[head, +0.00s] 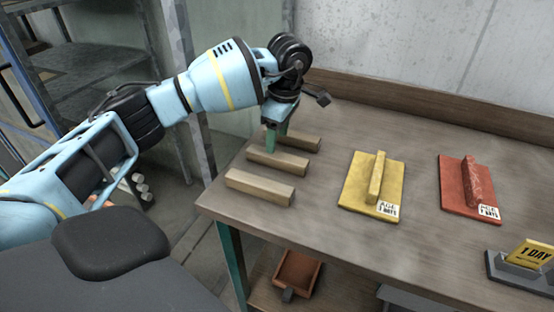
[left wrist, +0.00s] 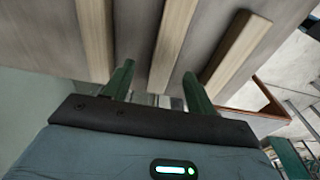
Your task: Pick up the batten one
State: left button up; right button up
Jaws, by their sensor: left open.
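Three pale wooden battens lie side by side near the left end of the bench: a near one (head: 259,187), a middle one (head: 278,162) and a far one (head: 297,142). I cannot tell by any mark which is batten one. My left gripper (head: 277,136) points down over the middle and far battens, its green fingers apart and empty. In the left wrist view the fingers (left wrist: 158,88) are open, with the middle batten (left wrist: 172,42) lined up between them and the others to either side. Whether the fingertips touch any wood is unclear.
A yellow board (head: 355,195) and a red board (head: 456,205), each with a bar and an age label, lie to the right. A grey holder with a yellow "1 DAY" card (head: 531,254) stands at the right edge. A wooden rail (head: 420,107) runs along the back.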

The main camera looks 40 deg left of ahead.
aim_at(277, 155)
pick_arm(q)
jog(key=f, duration=0.4)
jog(key=shift+s+d, duration=0.25)
jog(key=shift+s, duration=0.05)
jog(key=shift+f, duration=0.6)
jog(key=c, duration=1.1)
